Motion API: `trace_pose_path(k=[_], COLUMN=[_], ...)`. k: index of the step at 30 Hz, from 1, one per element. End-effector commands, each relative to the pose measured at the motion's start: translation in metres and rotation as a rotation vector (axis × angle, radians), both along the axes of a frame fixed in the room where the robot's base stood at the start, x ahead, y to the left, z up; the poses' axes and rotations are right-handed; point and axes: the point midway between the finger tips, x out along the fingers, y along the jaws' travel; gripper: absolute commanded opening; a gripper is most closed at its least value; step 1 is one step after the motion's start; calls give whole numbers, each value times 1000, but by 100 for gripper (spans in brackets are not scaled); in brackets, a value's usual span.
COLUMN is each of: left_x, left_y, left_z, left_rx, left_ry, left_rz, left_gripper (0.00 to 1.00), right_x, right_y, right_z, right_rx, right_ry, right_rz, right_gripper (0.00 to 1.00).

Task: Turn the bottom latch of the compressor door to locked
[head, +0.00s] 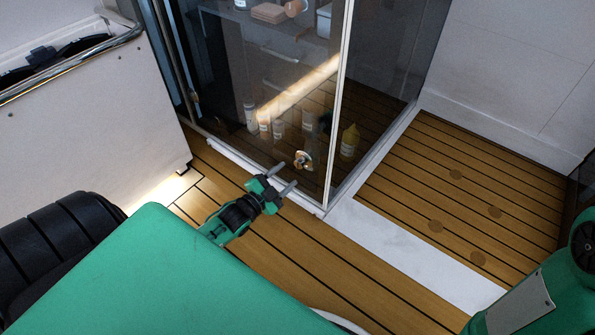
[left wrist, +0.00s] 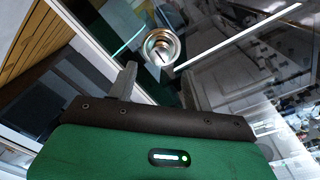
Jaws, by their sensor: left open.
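The compressor door is a dark glass panel (head: 262,120) in a pale frame, standing upright ahead of me. The bottom latch (head: 303,159) is a small round metal knob low on the glass. In the left wrist view the latch (left wrist: 161,48) shows as a shiny round disc with a dark slot across its face. My left gripper (head: 289,173) is open and empty, just to the lower left of the latch in the head view, and apart from it as far as I can tell. My right gripper is out of the frame.
Several bottles, one yellow (head: 349,142), show through or in the glass. A white cabinet with a metal rail (head: 75,68) stands at the left. The wooden floor (head: 460,190) is open at the right, beside a white sill (head: 400,250).

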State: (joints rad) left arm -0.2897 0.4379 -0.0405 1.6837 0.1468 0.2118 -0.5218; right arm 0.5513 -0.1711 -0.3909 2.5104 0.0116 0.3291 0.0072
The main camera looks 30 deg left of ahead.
Motion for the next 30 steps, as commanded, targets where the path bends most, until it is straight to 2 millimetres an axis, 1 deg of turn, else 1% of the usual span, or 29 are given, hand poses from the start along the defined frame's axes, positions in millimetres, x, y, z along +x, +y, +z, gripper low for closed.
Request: trace_pose_path(k=[1, 3, 9, 15, 24, 26, 30], left_x=[11, 23, 49, 60, 61, 61, 61], left_y=[-2, -3, -7, -9, -9, -9, -9], left_z=[-4, -4, -3, -1, 0, 0, 0], left_rx=[0, 1, 1, 1, 1, 1, 1], left_ry=[-4, -4, -2, 0, 1, 1, 1], left_rz=[-1, -1, 0, 0, 0, 0, 0], left_gripper=[51, 51, 51, 51, 51, 39, 11], right_x=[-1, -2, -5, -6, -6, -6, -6], right_y=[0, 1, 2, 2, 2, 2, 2], right_z=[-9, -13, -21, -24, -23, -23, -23], right_rx=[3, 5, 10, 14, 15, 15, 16], right_ry=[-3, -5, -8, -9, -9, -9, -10], right_rz=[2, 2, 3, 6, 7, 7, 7], right_gripper=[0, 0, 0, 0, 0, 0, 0])
